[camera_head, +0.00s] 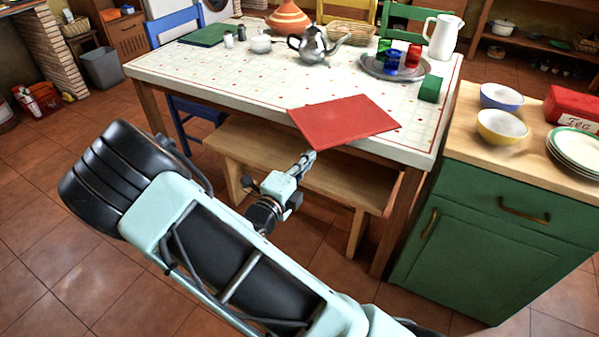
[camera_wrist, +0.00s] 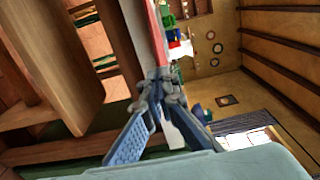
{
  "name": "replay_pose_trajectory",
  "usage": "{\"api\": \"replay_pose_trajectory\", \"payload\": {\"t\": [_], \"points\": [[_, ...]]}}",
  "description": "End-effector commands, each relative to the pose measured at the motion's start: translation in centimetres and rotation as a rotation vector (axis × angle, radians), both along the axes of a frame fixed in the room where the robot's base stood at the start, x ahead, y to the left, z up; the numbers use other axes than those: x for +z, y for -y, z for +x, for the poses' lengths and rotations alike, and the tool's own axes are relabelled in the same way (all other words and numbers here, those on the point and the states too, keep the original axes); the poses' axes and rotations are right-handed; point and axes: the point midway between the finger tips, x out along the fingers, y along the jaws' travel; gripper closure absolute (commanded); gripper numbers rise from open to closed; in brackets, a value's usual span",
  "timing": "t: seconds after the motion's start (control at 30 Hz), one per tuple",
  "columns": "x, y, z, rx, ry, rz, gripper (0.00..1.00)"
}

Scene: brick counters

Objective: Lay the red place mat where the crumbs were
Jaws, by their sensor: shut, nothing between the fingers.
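The red place mat (camera_head: 345,120) lies flat on the patterned white tabletop (camera_head: 240,85) at its near edge. Its near left corner reaches out past the edge. My gripper (camera_head: 309,157) is just below and in front of that corner, beside the table's near side. In the wrist view the mat (camera_wrist: 159,35) shows almost edge-on as a thin red strip, just beyond my fingertips (camera_wrist: 160,76). The fingertips are together with nothing held. I cannot make out any crumbs among the cloth's small coloured marks.
A wooden bench (camera_head: 290,160) stands under my gripper. A green cabinet (camera_head: 480,235) stands close at right. The table's left middle is clear.

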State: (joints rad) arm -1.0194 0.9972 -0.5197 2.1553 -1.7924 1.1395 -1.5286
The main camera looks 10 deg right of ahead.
Motion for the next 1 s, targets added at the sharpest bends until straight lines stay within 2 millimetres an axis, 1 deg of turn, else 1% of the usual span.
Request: {"api": "replay_pose_trajectory", "payload": {"t": [0.1, 0.47, 0.57, 0.67, 0.9, 1.0], "points": [[0.0, 0.4, 0.6, -0.001, 0.001, 0.001, 1.00], [0.0, 0.5, 0.7, 0.000, 0.000, 0.000, 1.00], [0.3, 0.9, 1.2, -0.002, -0.001, -0.001, 1.00], [0.6, 1.9, 2.4, -0.004, 0.000, -0.003, 1.00], [0.5, 4.8, 6.3, -0.004, 0.000, -0.001, 1.00], [0.2, 5.4, 7.3, -0.002, 0.000, 0.000, 1.00]]}}
